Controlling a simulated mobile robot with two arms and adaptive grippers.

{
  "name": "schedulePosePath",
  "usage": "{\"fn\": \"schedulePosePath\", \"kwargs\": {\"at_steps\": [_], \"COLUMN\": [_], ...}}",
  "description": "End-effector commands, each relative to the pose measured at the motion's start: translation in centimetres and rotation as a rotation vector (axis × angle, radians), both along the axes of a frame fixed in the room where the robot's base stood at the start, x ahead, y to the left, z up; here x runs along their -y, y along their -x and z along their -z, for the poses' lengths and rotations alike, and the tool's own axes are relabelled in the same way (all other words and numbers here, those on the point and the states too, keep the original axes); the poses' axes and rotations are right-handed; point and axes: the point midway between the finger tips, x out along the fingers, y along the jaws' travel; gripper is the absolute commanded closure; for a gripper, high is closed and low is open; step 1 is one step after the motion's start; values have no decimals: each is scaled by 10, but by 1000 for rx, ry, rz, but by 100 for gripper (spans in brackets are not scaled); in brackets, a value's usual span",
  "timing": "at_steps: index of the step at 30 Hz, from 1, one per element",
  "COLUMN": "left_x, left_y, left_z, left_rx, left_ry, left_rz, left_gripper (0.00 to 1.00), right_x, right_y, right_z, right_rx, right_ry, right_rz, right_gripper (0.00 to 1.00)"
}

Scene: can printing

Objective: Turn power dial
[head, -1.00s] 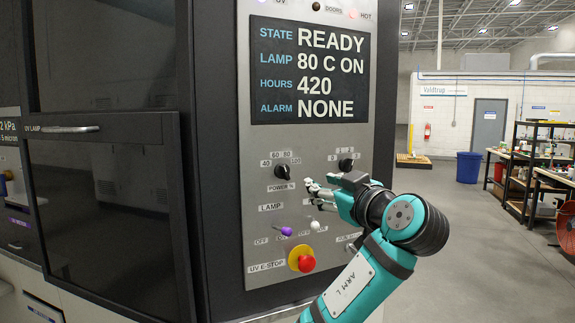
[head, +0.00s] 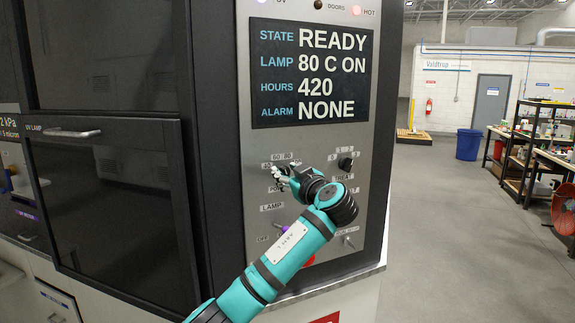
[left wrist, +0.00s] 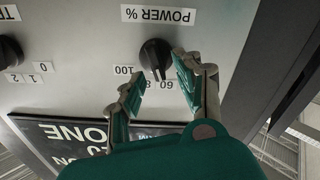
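The black power dial (left wrist: 155,55) is in the upper middle of the left wrist view, which shows the panel upside down. Its "POWER %" label (left wrist: 158,15) and the numbers 100 and 60 are readable; its pointer end lies near the 80 and 60 marks. My left gripper (left wrist: 158,68) is open, with one finger on each side of the dial; I cannot tell whether either touches it. In the head view my left gripper (head: 281,173) is at the panel and hides most of the dial. My right gripper is not in view.
The treat dial (head: 345,163) sits to the right on the same panel. The display (head: 311,73) reads READY, 80 C ON, alarm NONE.

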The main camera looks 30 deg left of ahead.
Motion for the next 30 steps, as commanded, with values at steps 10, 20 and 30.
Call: {"fn": "schedulePosePath", "kwargs": {"at_steps": [10, 20, 30], "left_x": [-3, -3, -3], "left_y": [-2, -2, -2], "left_z": [1, 1, 2], "left_rx": [0, 0, -22], "left_ry": [0, 0, -12], "left_rz": [0, 0, 0], "left_gripper": [65, 100, 100], "right_x": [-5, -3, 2], "right_y": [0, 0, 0], "right_z": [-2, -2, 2], "right_rx": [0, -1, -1], "right_ry": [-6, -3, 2], "right_rz": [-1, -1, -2], "right_gripper": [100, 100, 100]}}
